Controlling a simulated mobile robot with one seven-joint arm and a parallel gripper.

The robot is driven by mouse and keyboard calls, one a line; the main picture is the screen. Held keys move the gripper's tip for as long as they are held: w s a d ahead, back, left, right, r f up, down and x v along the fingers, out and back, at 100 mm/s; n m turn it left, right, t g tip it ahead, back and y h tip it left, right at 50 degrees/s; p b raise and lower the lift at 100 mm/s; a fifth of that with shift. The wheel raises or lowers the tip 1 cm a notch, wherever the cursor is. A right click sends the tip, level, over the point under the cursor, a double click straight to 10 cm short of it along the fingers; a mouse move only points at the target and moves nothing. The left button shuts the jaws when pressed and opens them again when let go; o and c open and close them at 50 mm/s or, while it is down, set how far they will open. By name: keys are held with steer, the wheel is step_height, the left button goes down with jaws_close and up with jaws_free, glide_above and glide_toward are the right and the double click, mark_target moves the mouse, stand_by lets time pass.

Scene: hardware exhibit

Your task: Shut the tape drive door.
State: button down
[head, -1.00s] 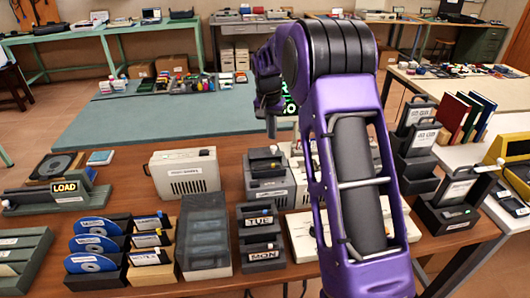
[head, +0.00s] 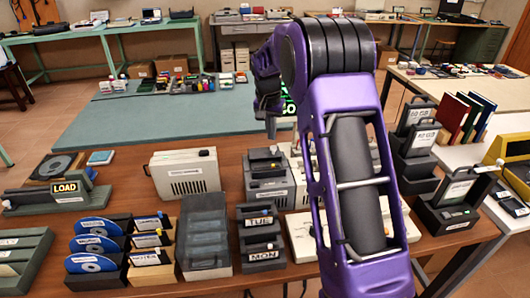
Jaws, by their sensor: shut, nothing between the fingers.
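My gripper (head: 271,124) is a small dark shape beyond my purple arm, shut and empty, pointing down above the far part of the wooden bench. A grey device (head: 270,186) with a dark slot and a label on its front stands below it on the bench. It may be the tape drive, but I cannot tell for sure. No drive door shows clearly, and my arm hides part of the pale equipment right of the grey device.
A grey compartment box (head: 205,262) and TUE and MON holders (head: 262,256) stand at the front. Disc racks (head: 97,263) and a LOAD lever unit (head: 65,188) are at left. Black holders (head: 446,212) crowd the right. The teal table (head: 160,122) behind has free room.

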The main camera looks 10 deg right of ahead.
mark_target(274, 148)
steer(key=shift+f+b, duration=0.85)
steer(key=shift+f, duration=0.55)
steer(key=shift+s+a+b, duration=0.15)
steer(key=shift+s+b, duration=1.2)
steer(key=shift+s, duration=1.35)
stand_by(0.5)
steer(key=shift+w+r+p, duration=0.15)
steer(key=shift+w+p, duration=0.1)
steer(key=shift+p, duration=0.1)
stand_by(0.4)
step_height(274, 148, up, 7)
steer(key=p, duration=0.5)
stand_by(0.3)
